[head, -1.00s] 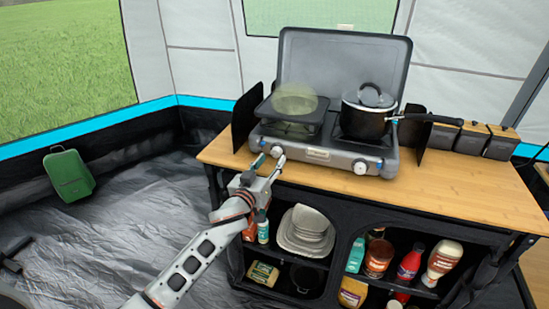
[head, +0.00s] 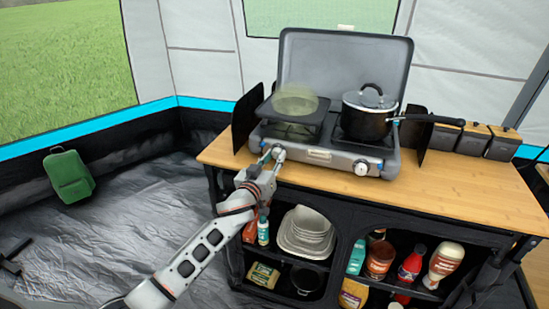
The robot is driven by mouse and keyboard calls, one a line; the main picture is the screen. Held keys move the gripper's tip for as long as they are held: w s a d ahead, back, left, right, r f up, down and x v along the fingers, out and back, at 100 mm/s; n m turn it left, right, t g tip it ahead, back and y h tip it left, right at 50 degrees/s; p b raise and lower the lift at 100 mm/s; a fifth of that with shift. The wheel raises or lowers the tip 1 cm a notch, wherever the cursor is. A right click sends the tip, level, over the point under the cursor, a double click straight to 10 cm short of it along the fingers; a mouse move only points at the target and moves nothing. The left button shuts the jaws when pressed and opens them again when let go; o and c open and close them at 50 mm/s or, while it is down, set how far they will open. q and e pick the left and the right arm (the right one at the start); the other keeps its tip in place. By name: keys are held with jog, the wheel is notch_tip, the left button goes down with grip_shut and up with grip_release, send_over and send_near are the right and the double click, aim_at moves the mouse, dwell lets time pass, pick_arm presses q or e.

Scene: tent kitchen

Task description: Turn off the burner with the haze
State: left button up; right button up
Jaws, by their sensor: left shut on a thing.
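The camping stove (head: 318,155) stands on the wooden counter with its grey lid up. A pale yellow-green haze (head: 294,101) hangs over its left burner (head: 290,130). The left knob (head: 278,153) is on the stove's front below that burner, partly hidden by my left gripper (head: 270,154). That gripper is shut on the left knob. The right knob (head: 361,168) is free, below the burner that bears a black lidded pot (head: 367,115). My right gripper is not in view.
The wooden counter (head: 450,185) is clear at front right. Dark canisters (head: 472,139) stand at its back right. The pot's handle (head: 435,119) sticks out to the right. Shelves below hold plates (head: 305,232) and bottles. A green case (head: 69,175) lies at left.

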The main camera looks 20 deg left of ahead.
pick_arm(q)
jog(key=m+p, duration=0.1)
jog(key=m, duration=0.1)
jog(key=shift+r+m+p, duration=0.2)
jog(key=shift+m+p, duration=0.1)
jog(key=shift+m, duration=0.1)
jog(key=m+p, duration=0.1)
jog(key=m, duration=0.1)
jog(key=shift+m, duration=0.4)
jog(key=m+p, duration=0.2)
jog(key=m, duration=0.4)
jog(key=shift+a+y, duration=0.1)
jog(key=shift+y, duration=0.2)
jog(key=m+p, duration=0.1)
jog(key=m, duration=0.2)
jog(key=shift+g, duration=0.3)
jog(key=m, duration=0.3)
jog(key=shift+r+m+p, duration=0.1)
jog(key=shift+m+p, duration=0.2)
jog(key=shift+m, duration=0.1)
jog(key=shift+m+y, duration=0.3)
jog(key=shift+m, duration=1)
